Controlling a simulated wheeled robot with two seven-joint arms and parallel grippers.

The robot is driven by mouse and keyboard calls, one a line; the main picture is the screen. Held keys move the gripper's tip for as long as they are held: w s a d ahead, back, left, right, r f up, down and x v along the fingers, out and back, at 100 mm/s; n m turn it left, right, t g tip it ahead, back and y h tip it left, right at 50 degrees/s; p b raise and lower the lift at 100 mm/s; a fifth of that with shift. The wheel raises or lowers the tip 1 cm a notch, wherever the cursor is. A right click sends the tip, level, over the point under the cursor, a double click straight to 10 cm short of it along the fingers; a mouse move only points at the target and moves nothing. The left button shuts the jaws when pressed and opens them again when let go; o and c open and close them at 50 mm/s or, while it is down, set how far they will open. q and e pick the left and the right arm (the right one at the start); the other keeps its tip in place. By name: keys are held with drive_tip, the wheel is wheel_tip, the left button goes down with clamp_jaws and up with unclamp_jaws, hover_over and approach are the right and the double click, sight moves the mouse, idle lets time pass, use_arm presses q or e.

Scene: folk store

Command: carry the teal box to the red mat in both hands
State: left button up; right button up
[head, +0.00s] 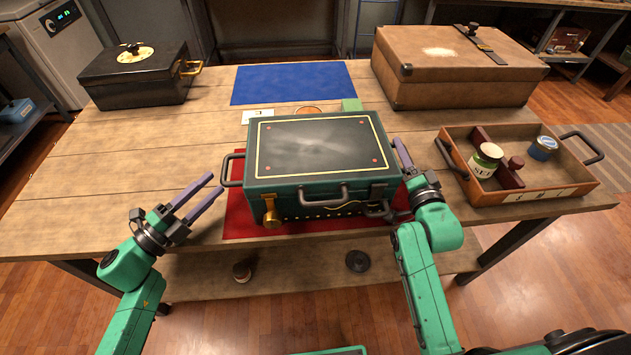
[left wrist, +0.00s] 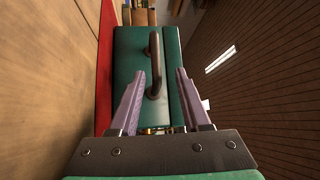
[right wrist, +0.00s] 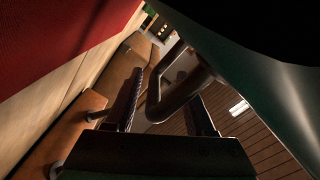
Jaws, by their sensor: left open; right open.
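The teal box (head: 318,185) sits upright on the red mat (head: 245,222), which shows past its left and front edges. Its lid has a dark panel with a yellow border. My left gripper (head: 214,184) is open and empty, a little left of the box's left handle (head: 228,170). In the left wrist view that handle (left wrist: 154,65) stands ahead, between the spread fingers. My right gripper (head: 401,150) is open beside the box's right side, partly hidden. In the right wrist view the right handle (right wrist: 178,92) lies between the open fingers; contact is unclear.
A blue mat (head: 293,82) lies behind the box. A black case (head: 135,80) stands at the back left, a brown suitcase (head: 450,70) at the back right. An orange tray (head: 540,190) with jars is to the right. The table's left part is clear.

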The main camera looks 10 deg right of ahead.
use_arm(q)
drive_tip(key=shift+s+a+r, duration=0.1)
drive_tip(key=shift+s+a, duration=0.15)
drive_tip(key=shift+s, duration=0.15)
drive_tip(key=shift+d+r, duration=0.1)
use_arm(e)
drive_tip(key=shift+s+d, duration=0.2)
drive_tip(key=shift+s, duration=0.05)
use_arm(q)
drive_tip(key=shift+r, duration=0.1)
use_arm(e)
drive_tip(key=s, duration=1.1)
drive_tip(key=shift+s+a, duration=0.25)
drive_tip(key=shift+s, duration=0.1)
